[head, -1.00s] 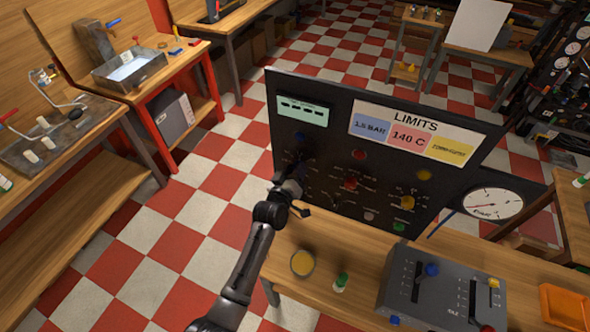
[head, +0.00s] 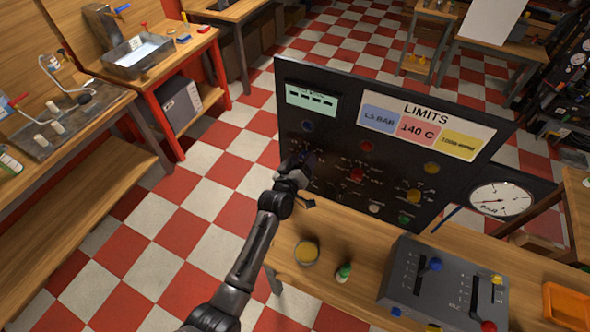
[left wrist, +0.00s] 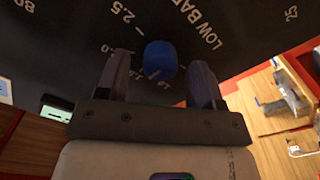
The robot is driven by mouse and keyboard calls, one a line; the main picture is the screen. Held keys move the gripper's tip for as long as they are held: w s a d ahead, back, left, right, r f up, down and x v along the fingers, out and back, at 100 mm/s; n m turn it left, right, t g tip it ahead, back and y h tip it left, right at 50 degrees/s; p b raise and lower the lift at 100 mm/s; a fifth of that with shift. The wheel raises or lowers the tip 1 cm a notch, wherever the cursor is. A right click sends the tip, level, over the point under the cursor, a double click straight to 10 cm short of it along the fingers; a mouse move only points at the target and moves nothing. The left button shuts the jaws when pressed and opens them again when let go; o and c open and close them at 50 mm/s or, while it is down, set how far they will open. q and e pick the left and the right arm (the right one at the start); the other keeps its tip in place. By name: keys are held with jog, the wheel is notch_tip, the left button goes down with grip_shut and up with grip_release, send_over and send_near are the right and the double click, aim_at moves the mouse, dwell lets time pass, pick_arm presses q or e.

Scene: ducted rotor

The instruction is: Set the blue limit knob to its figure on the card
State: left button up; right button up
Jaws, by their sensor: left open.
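The blue limit knob (left wrist: 160,60) is on the black panel (head: 330,100), with a white pointer line toward the lower part of its printed scale, near 1.0 to 1.5; the exact setting is hard to read. My left gripper (left wrist: 163,72) is open, one finger on each side of the knob; I cannot tell whether they touch it. The LIMITS card (head: 428,107) has a blue patch (head: 378,119) reading 1.5 BAR. My right gripper is not in view.
Red and yellow knobs sit right of my gripper on the panel. A wooden bench (head: 330,285) in front carries a yellow-topped round item (head: 306,252), a green-capped bottle (head: 344,272) and a grey lever box (head: 445,285). Checkered floor is open at left.

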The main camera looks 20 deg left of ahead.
pick_arm(q)
jog(key=s, duration=1.3)
jog(key=shift+s+a, duration=0.3)
jog(key=shift+s, duration=0.05)
notch_tip(320, 180, down, 5)
jog(key=s+d+m+g+h, duration=0.1)
jog(key=s+d+m+g, duration=0.1)
jog(key=m+g, duration=0.25)
jog(key=s+a+f+m+g+y, duration=0.15)
jog(key=s+g, duration=0.35)
jog(key=s, duration=1)
jog(key=s+a+f+m+g, duration=0.25)
jog(key=s+g, duration=0.25)
jog(key=s, duration=1)
notch_tip(320, 180, up, 16)
jog(key=p, duration=1.5)
jog(key=shift+w+d+r+p, duration=0.15)
jog(key=shift+w+d+p, duration=0.05)
jog(key=shift+d+p, duration=0.2)
